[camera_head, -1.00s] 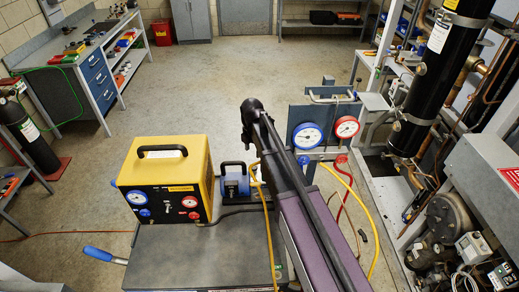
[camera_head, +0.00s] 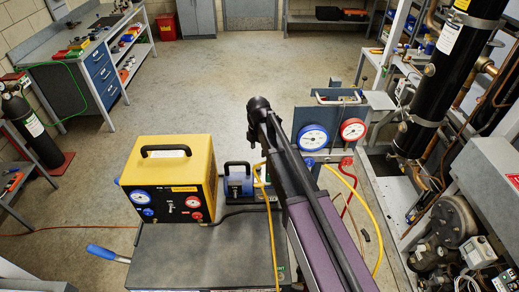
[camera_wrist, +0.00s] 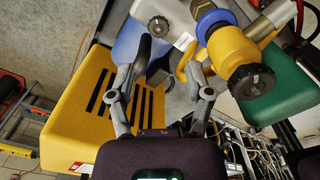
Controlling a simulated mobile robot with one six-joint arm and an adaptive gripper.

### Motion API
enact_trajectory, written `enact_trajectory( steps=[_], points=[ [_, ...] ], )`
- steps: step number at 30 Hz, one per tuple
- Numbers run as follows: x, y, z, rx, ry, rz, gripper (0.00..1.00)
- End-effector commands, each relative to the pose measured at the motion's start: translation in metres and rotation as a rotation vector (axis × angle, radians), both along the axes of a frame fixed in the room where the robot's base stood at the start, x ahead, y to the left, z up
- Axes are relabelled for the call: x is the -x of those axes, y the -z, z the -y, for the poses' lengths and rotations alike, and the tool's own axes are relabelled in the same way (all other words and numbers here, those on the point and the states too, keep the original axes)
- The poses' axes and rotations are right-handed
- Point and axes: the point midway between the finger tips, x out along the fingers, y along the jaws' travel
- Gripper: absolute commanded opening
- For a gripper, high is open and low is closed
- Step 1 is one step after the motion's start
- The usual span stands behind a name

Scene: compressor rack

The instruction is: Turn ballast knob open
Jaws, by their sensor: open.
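In the wrist view my gripper (camera_wrist: 170,62) is open, its two dark fingers spread. A ribbed black knob (camera_wrist: 159,26) sits on a pale grey-white housing (camera_wrist: 178,12), just beyond the fingertips and apart from them. It may be the ballast knob; I cannot read a label. A dark curved part (camera_wrist: 159,70) shows between the fingers, perhaps the pump handle. A second black knob (camera_wrist: 251,80) is on a yellow valve body right of the fingers. In the head view the blue pump (camera_head: 237,185) stands beside the yellow unit; my gripper is not visible there.
The yellow unit (camera_head: 166,180) stands left of the pump on a grey cart top (camera_head: 200,255). In the wrist view its slotted yellow casing (camera_wrist: 105,105) lies close to the left finger. Hoses (camera_head: 272,230) run beside my arm. Gauges (camera_head: 312,137) stand at right.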

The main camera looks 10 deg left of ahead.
Motion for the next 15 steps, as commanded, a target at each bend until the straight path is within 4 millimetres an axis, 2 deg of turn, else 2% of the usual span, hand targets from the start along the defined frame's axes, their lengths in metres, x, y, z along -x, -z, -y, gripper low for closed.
enact_trajectory(
  steps=[8,15],
  points=[
    [0.002,0.005,-0.004,0.0,-0.006,0.0,0.66],
    [0.002,0.021,-0.004,0.0,-0.006,0.0,0.66]
  ],
)
